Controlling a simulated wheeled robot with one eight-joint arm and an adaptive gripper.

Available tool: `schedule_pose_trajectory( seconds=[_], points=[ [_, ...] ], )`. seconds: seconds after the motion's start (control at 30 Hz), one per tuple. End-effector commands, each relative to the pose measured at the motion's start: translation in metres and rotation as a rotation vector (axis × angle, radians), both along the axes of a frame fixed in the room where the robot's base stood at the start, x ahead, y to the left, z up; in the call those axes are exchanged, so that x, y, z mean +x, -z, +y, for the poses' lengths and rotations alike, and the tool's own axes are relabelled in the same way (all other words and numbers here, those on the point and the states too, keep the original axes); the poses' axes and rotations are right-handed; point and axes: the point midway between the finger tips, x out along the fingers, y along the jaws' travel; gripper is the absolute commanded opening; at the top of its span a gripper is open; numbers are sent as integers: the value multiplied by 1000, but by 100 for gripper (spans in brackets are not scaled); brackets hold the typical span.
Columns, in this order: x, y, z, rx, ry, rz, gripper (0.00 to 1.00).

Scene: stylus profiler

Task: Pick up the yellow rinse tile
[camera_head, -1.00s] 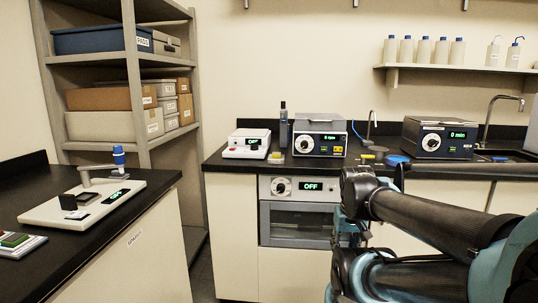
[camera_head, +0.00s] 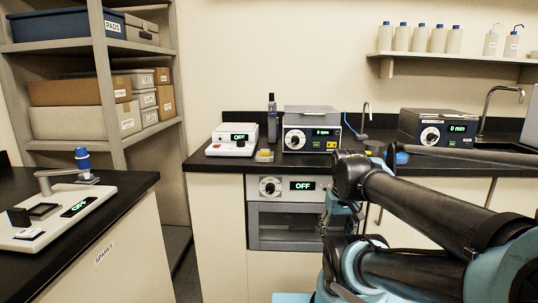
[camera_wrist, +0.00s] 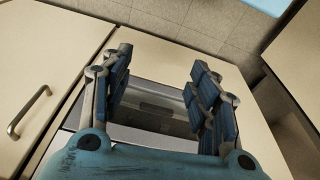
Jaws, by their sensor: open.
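A small yellow piece (camera_head: 264,156) lies on the back counter between the white box with a red knob and the grey-and-blue instrument; I cannot tell for sure that it is the rinse tile. A second yellow spot, seen earlier right of that instrument, is now hidden behind my arm. My gripper (camera_wrist: 160,65) is open and empty in the wrist view, its blue-padded fingers well apart. It faces the cabinet fronts and floor, away from the countertop items. In the head view my arm covers part of the counter.
The back counter holds the white box (camera_head: 233,140), the instrument (camera_head: 311,130) and another timer unit (camera_head: 436,127). A dark upright bottle (camera_head: 271,117) stands behind the yellow piece. An oven (camera_head: 287,215) sits below. A side bench (camera_head: 115,215) and shelving (camera_head: 110,130) are at left.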

Motion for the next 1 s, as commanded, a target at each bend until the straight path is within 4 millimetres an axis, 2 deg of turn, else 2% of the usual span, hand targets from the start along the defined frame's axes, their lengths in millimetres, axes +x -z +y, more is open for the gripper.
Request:
schedule_pose_trajectory(
  seconds=[0.1,0.5,0.8,1.0],
  points=[
    [24,-37,22,-13,-96,12,55],
    [127,-179,65,-73,-575,69,55],
    [208,-265,116,-108,-938,107,55],
    [258,-311,159,-127,-1177,130,55]
  ],
)
